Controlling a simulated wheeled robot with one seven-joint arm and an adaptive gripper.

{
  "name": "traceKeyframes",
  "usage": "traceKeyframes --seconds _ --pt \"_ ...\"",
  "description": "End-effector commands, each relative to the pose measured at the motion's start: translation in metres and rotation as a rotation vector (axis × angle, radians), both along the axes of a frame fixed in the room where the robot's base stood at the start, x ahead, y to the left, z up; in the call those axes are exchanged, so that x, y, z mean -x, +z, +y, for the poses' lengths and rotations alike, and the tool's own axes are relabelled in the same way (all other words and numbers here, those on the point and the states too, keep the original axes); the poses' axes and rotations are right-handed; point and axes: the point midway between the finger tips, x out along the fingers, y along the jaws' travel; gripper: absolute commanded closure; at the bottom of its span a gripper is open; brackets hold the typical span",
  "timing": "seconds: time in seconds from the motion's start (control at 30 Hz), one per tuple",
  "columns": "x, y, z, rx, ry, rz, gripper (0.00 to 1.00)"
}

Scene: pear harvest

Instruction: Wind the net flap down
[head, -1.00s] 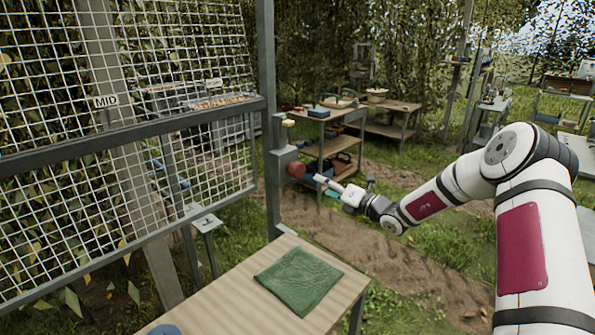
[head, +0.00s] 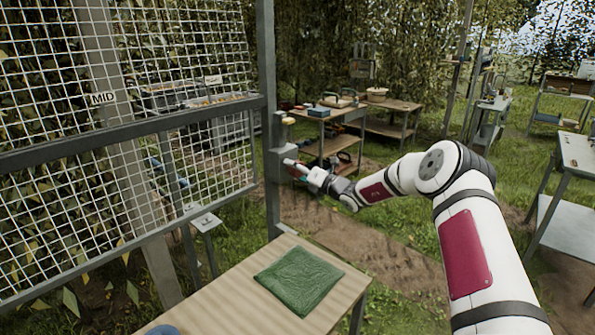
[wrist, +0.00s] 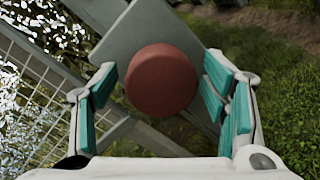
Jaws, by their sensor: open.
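The net flap (head: 120,200) is a white wire mesh in a grey frame at the left of the head view. Its cross rail stands beside a label reading MID (head: 103,98). A round red knob (wrist: 161,80) on a grey plate (wrist: 150,35) shows in the middle of the wrist view. My gripper (wrist: 163,100) is open, with teal pads on both sides of the knob and visible gaps left and right. In the head view my gripper (head: 298,168) is at the post's grey box (head: 280,165), where it hides most of the knob.
A wooden table (head: 225,293) with a folded green cloth (head: 298,280) stands in front. Shelved benches (head: 325,118) with tools stand behind the post (head: 268,90). A metal table (head: 575,200) is at the right. Grass and a dirt path lie between.

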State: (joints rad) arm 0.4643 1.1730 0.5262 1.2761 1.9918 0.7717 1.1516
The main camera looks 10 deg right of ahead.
Motion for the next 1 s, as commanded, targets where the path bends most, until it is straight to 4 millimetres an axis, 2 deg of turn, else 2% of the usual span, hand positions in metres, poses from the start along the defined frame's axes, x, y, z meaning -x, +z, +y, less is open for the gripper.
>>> traceKeyframes --seconds 0.27,0.4,0.47,0.5,0.77,1.0 --pt "-0.0009 -0.0001 0.0005 0.0 0.0 0.0 0.32" --pt "-0.0008 -0.0001 0.0004 0.0 0.0 0.0 0.64" --pt "-0.0008 -0.0001 0.0004 0.0 0.0 0.0 0.78" --pt "-0.0008 0.0 0.0005 0.0 0.0 0.0 0.81" --pt "-0.0008 0.0001 0.0005 0.011 0.0 -0.009 0.81" --pt "-0.001 0.0 0.0001 0.089 -0.001 -0.068 0.81"
